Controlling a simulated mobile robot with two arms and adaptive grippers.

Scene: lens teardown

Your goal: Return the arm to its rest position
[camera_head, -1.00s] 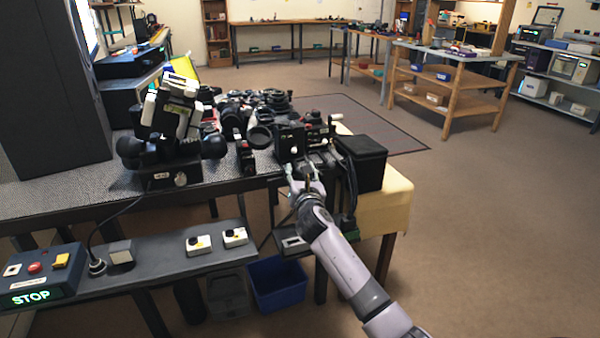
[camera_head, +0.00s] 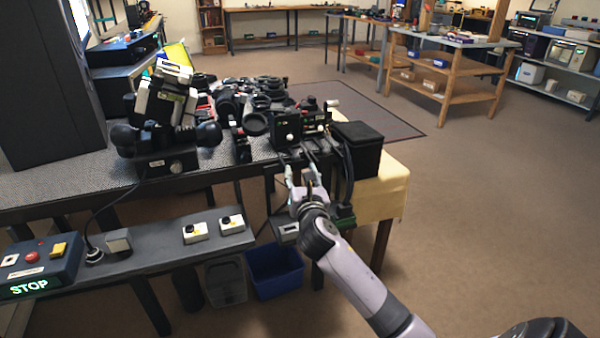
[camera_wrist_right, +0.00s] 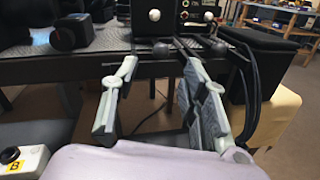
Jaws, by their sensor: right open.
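My right gripper (camera_head: 302,180) is in front of the bench's near edge, just below the black control boxes. Its two fingers are apart with nothing between them. In the right wrist view the open fingers of the right gripper (camera_wrist_right: 158,100) point toward the bench, with dark cables behind them. My left gripper does not show in either view.
The bench (camera_head: 50,188) holds several black camera and lens parts. A lower shelf (camera_head: 150,247) carries a STOP panel (camera_head: 38,268). A blue bin (camera_head: 275,272) stands below. Floor at right is clear.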

